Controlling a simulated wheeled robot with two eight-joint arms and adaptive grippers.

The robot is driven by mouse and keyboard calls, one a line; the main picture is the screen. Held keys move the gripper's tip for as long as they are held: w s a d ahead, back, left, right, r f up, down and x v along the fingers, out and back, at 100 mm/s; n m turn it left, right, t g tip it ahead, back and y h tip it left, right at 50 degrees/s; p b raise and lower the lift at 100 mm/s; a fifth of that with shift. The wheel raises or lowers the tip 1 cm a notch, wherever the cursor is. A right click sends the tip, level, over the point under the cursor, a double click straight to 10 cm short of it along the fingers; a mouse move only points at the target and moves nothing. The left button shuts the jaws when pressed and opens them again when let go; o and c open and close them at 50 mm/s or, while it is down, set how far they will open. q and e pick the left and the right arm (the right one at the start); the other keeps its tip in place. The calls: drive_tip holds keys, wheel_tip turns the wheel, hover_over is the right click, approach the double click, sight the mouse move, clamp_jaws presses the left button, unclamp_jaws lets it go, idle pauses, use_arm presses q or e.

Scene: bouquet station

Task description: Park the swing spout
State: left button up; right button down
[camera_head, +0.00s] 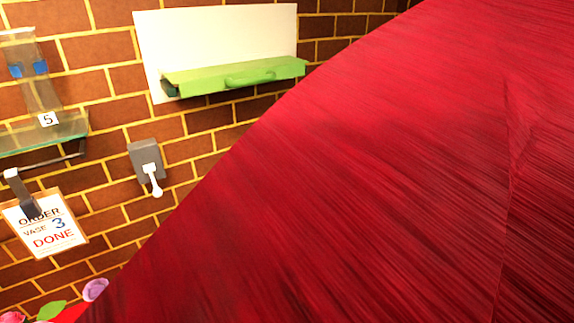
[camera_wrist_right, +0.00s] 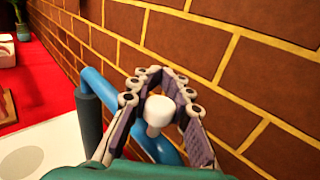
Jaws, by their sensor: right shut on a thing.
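In the right wrist view, the swing spout (camera_wrist_right: 97,80) is a bright blue bent pipe. It rises from a dark upright sleeve (camera_wrist_right: 90,120) and passes down behind my right gripper (camera_wrist_right: 165,82). The gripper's two jointed fingers close in around a white rounded knob (camera_wrist_right: 158,112) in front of the blue pipe. The gripper is shut on this knob. How the knob joins the spout is hidden. The spout and the right gripper do not show in the head view. My left gripper is in neither view.
A brick wall (camera_wrist_right: 190,40) runs close beside the spout. A white surface with a grey disc (camera_wrist_right: 22,162) lies at lower left, by a red tabletop (camera_wrist_right: 35,80). A large red streaked surface (camera_head: 350,170) blocks much of the head view. A white switch lever (camera_head: 153,180) is on the wall.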

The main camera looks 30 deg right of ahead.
drive_tip(key=shift+w+a, duration=0.1)
drive_tip(key=shift+w, duration=0.05)
idle(0.3)
drive_tip(key=c, duration=1.5)
unclamp_jaws()
drive_tip(key=shift+o, duration=0.2)
drive_tip(key=v, duration=1.2)
